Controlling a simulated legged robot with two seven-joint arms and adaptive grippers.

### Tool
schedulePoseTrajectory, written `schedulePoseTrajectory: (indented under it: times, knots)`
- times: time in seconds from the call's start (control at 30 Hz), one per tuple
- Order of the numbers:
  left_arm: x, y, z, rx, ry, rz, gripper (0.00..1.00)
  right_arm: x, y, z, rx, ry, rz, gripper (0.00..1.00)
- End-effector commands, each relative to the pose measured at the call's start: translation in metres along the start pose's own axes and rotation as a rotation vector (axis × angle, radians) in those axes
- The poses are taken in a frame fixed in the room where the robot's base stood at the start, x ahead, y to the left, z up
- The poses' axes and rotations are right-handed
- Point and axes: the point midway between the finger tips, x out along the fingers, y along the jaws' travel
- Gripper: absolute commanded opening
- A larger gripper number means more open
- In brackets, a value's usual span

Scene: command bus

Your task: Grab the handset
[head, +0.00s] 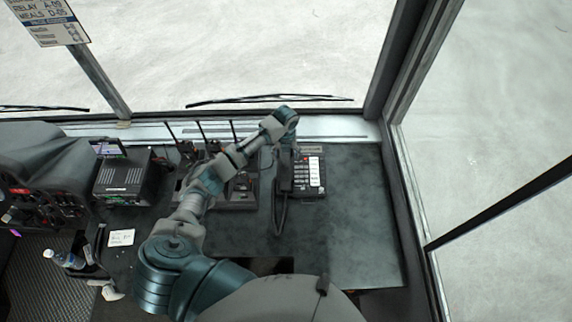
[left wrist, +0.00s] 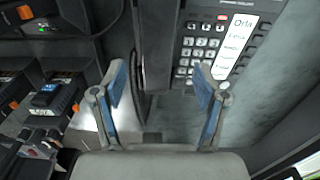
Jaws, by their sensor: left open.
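A dark desk phone (head: 311,176) with a keypad sits on the grey-green dashboard counter. Its black handset (head: 285,172) lies along its left side, and a cord hangs toward me. In the left wrist view the handset (left wrist: 158,45) shows upper middle, with the keypad (left wrist: 199,48) to its right. My left gripper (head: 286,124) is over the far end of the handset in the head view; its fingertips are hard to make out there. In the left wrist view the gripper (left wrist: 160,76) is open, one finger on each side of the handset's line, empty. My right gripper is not in view.
Radios in chargers (head: 237,190) with upright antennas stand left of the phone, partly behind my arm. A black box with a screen (head: 123,180) is farther left. The counter right of the phone is clear up to the window frame.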

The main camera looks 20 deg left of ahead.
Motion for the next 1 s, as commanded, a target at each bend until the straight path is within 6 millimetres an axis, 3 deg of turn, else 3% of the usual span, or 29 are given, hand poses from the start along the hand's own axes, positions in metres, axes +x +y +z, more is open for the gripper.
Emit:
schedulePoseTrajectory:
  times: [0.3, 0.57, 0.87, 1.0]
  knots:
    - [0.044, 0.000, -0.001, 0.000, 0.002, 0.002, 0.73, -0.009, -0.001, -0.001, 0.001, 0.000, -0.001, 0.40]
    - [0.049, 0.000, -0.001, 0.000, 0.000, 0.001, 0.73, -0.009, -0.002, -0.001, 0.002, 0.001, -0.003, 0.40]
    - [0.048, 0.000, -0.001, 0.000, 0.000, 0.001, 0.02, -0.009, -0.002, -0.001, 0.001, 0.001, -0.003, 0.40]
    - [0.048, 0.000, -0.001, 0.000, 0.000, 0.001, 0.02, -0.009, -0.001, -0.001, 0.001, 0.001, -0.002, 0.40]
